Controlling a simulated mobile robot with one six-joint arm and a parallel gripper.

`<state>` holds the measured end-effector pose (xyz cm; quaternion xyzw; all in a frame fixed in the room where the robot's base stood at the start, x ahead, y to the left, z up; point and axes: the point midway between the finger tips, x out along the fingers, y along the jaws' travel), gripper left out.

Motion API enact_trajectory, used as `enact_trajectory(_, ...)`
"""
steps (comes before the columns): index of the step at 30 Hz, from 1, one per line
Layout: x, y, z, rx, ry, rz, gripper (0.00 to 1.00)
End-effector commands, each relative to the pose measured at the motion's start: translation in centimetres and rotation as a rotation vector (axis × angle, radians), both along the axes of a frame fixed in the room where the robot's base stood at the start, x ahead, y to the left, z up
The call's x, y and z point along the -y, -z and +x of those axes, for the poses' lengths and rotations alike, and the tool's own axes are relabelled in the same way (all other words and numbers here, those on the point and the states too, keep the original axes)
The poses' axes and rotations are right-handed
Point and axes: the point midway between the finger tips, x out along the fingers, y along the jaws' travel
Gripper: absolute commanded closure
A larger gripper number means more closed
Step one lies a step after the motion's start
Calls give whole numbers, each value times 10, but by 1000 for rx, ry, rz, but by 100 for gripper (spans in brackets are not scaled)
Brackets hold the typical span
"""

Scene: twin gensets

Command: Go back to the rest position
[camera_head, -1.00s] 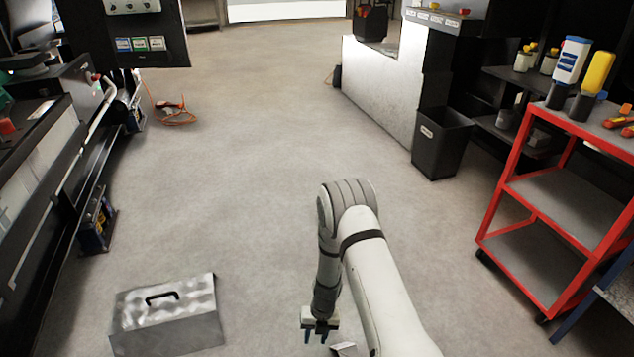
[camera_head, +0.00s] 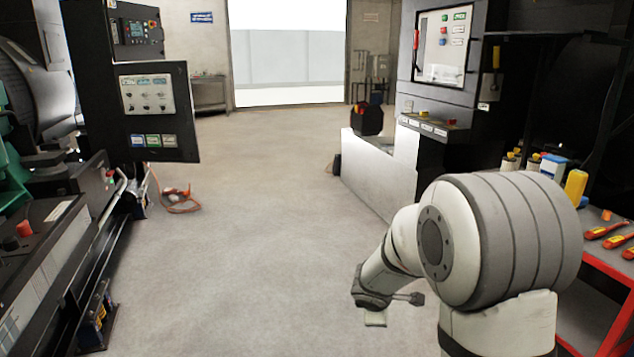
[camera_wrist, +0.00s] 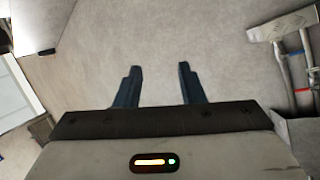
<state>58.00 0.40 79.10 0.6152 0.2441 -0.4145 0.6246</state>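My gripper (camera_wrist: 159,82) shows in the wrist view with its two dark fingers well apart. Nothing is between them but bare grey floor. In the head view my arm is folded up large at the lower right, with its wrist beyond the big round joint. The gripper's fingers cannot be made out clearly there.
A red cart (camera_head: 600,262) with orange-handled tools stands close at the right, partly behind my arm. Black machinery with a control panel (camera_head: 147,95) lines the left. An orange cable (camera_head: 180,205) lies on the floor. The middle aisle is clear.

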Motion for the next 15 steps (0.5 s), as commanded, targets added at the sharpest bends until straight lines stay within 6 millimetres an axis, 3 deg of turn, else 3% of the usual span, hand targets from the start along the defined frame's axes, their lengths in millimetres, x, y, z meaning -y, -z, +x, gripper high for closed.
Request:
enact_trajectory(1,10,-33,-12,20,87,26,64)
enact_trajectory(3,21,-60,-31,33,208,67,64)
enact_trajectory(9,43,-126,-93,48,544,203,64)
enact_trajectory(15,46,-177,-163,24,847,374,64)
